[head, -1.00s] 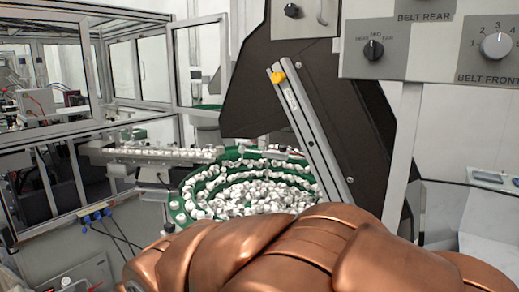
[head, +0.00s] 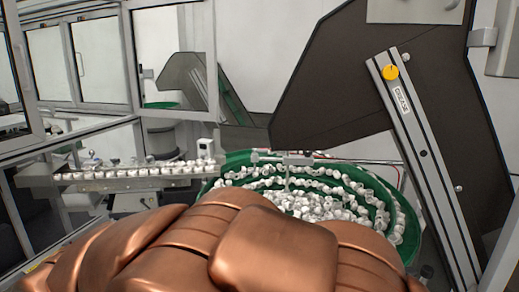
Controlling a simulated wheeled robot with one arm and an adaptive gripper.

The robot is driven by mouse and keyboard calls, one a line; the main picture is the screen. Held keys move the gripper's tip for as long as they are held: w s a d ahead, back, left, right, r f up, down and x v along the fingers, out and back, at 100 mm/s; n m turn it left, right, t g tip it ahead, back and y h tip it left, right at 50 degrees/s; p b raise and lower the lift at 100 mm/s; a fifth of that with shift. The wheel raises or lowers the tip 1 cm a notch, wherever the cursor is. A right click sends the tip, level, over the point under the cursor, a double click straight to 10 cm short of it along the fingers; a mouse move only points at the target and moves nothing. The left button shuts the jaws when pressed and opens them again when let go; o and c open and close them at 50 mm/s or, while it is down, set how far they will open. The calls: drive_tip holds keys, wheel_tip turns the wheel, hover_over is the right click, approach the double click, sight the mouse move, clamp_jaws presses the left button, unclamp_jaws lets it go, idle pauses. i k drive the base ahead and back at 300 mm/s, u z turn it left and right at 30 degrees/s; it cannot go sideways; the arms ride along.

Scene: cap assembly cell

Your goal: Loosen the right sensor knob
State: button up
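A round yellow-orange knob (head: 390,72) sits near the top of a slanted metal rail (head: 424,150). The rail is fixed to a dark angled panel (head: 350,75) at the right. A small label is just below the knob. I cannot tell whether this is the right sensor knob, and I see no second knob like it. My copper-coloured arm fills the lower middle of the view. My gripper is not in view.
A green bowl feeder (head: 412,235) full of white caps stands behind my arm, which hides its near part. A track (head: 60,190) carrying a row of caps runs left from it. Glazed metal frames (head: 212,60) stand at the back left.

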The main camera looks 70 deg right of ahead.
sight(307, 154)
drive_tip(key=u, duration=0.05)
drive_tip(key=i, duration=1.2)
drive_tip(key=z, duration=2.85)
